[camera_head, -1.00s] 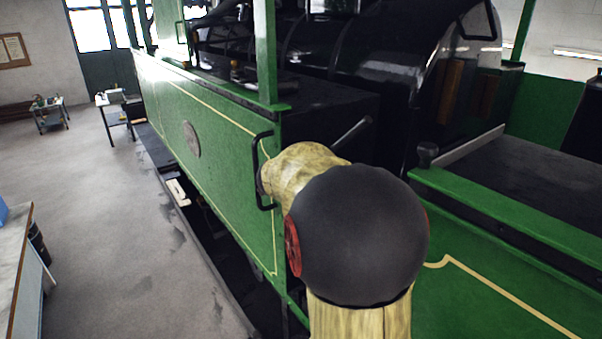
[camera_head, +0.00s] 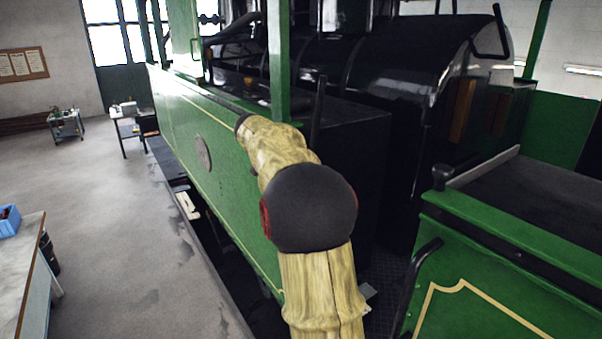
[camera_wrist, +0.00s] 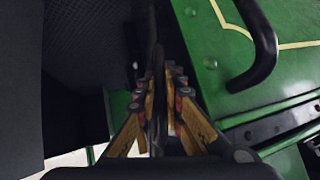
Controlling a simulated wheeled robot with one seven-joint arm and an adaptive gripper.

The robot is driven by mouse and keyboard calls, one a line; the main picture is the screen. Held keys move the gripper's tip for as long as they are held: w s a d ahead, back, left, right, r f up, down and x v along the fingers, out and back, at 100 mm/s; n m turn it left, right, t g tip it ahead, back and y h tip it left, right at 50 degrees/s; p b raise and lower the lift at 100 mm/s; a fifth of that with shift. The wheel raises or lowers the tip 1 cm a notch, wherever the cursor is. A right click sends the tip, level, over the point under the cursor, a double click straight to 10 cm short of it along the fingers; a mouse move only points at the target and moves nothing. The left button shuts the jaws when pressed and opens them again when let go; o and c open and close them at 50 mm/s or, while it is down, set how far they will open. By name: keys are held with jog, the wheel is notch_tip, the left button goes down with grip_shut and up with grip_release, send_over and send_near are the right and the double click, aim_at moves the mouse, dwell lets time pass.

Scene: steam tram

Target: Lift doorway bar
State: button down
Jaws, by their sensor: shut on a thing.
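The doorway bar (camera_head: 318,110) is a thin dark bar. It stands nearly upright at the side of the green cab doorway in the head view, and its lower part is hidden behind my yellow arm. In the wrist view the bar (camera_wrist: 152,60) runs between the fingers of my gripper (camera_wrist: 160,85), which is shut on it. The gripper is hidden behind my arm in the head view.
A black handrail (camera_head: 416,275) stands on the right green panel; a curved one (camera_wrist: 262,45) shows close beside the gripper. Dark tread-plate floor (camera_head: 382,285) lies in the doorway. A workbench (camera_head: 25,270) stands at left, with open grey floor (camera_head: 110,220) between.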

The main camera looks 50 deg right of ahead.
jog(key=shift+w+d+r+g, duration=0.1)
jog(key=shift+w+d+g, duration=0.1)
jog(key=shift+w, duration=0.15)
jog(key=shift+w+d+r+g, duration=0.1)
jog(key=shift+w+g, duration=0.1)
jog(key=shift+w, duration=0.15)
jog(key=shift+f, duration=0.1)
jog(key=c, duration=1.9)
grip_release()
jog(key=shift+a, duration=0.1)
jog(key=v, duration=1.2)
